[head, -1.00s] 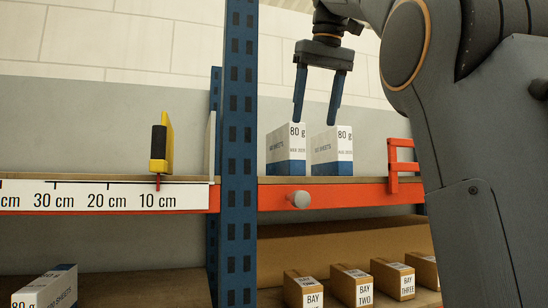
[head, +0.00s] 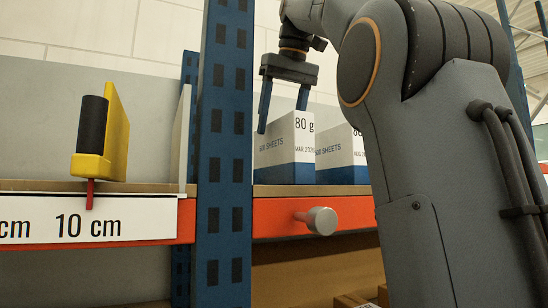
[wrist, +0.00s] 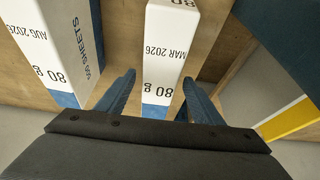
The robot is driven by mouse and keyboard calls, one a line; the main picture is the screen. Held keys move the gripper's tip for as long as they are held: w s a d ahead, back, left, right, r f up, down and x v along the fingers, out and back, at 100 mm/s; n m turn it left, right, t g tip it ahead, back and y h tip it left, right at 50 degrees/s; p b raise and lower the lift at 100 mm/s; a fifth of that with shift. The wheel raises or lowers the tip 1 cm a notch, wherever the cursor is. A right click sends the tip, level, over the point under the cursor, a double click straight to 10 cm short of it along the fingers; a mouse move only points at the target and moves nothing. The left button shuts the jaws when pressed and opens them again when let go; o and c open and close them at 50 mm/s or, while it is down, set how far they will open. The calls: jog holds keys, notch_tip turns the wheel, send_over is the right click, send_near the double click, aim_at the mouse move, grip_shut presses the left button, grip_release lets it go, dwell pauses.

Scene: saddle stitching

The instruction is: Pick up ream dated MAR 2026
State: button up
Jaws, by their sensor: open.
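The ream dated MAR 2026 (head: 283,150) is a white and blue upright pack on the shelf, just right of the blue post. In the wrist view the MAR 2026 ream (wrist: 166,55) shows its date and "80 g" the wrong way up, between my finger tips. My gripper (head: 283,118) is open and points down at this ream, one finger on each side near its top. The wrist view shows gaps between the fingers (wrist: 158,82) and the ream. A second ream, dated AUG 2026 (wrist: 60,45), stands beside it; in the head view this ream (head: 340,152) is partly hidden by my arm.
A blue upright post (head: 222,150) stands close left of the reams. A round grey knob (head: 317,221) sticks out from the orange beam (head: 275,215). A yellow and black tool (head: 102,135) stands left of the post above a ruler strip (head: 85,222). Boxes lie below.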

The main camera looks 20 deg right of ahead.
aim_at(277, 154)
jog(key=shift+x, duration=1.3)
jog(key=x, duration=0.2)
jog(key=s+x, duration=0.1)
jog(key=x, duration=0.1)
jog(key=shift+f+p, duration=0.25)
jog(key=shift+p, duration=0.1)
jog(key=shift+w+f, duration=0.25)
jog(key=shift+f, duration=0.15)
jog(key=shift+r, duration=0.1)
grip_shut()
